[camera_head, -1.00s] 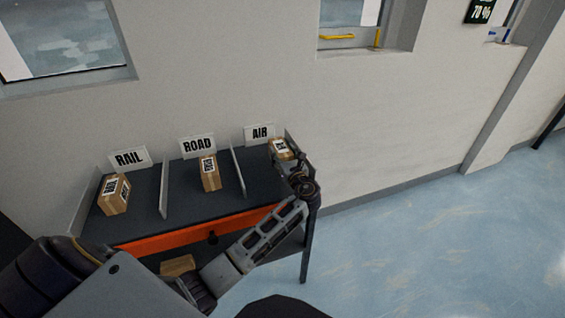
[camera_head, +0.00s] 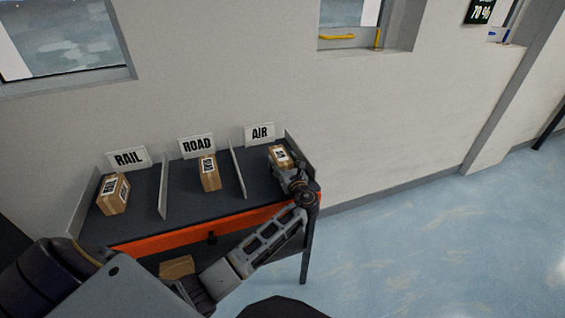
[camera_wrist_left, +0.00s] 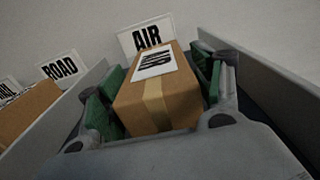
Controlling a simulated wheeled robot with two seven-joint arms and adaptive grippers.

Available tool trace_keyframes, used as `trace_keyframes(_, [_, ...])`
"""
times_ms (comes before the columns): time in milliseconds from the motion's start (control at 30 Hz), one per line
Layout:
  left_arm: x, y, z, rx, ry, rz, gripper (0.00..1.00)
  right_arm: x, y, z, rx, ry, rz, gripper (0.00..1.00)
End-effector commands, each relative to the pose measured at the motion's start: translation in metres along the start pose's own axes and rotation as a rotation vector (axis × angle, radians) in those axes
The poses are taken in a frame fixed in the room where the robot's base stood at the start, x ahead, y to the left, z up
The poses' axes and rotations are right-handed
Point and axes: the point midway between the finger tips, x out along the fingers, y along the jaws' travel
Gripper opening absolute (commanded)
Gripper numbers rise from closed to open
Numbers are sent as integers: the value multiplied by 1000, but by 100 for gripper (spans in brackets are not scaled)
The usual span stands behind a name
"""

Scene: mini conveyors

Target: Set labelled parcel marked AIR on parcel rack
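The AIR parcel (camera_head: 281,155), a brown box with tan tape and a white label reading AIR, is at the right lane of the parcel rack (camera_head: 224,199), in front of the AIR sign (camera_head: 259,135). My left gripper (camera_head: 290,172) has its fingers around it. In the left wrist view the parcel (camera_wrist_left: 158,117) sits between the green finger pads, which lie against or very close to its two sides. Its underside is hidden, so I cannot tell whether it rests fully on the rack. My right gripper is not in view.
A parcel (camera_head: 114,194) stands in the RAIL lane and another (camera_head: 209,174) in the ROAD lane. Upright dividers (camera_head: 238,172) separate the lanes. Another box (camera_head: 177,266) lies below the orange front edge. A wall is behind; open floor (camera_head: 430,230) lies to the right.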

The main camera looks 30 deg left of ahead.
Motion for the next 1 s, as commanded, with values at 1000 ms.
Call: trace_keyframes(1000, [-62,0,2,-1,1,-1,75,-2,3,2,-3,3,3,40])
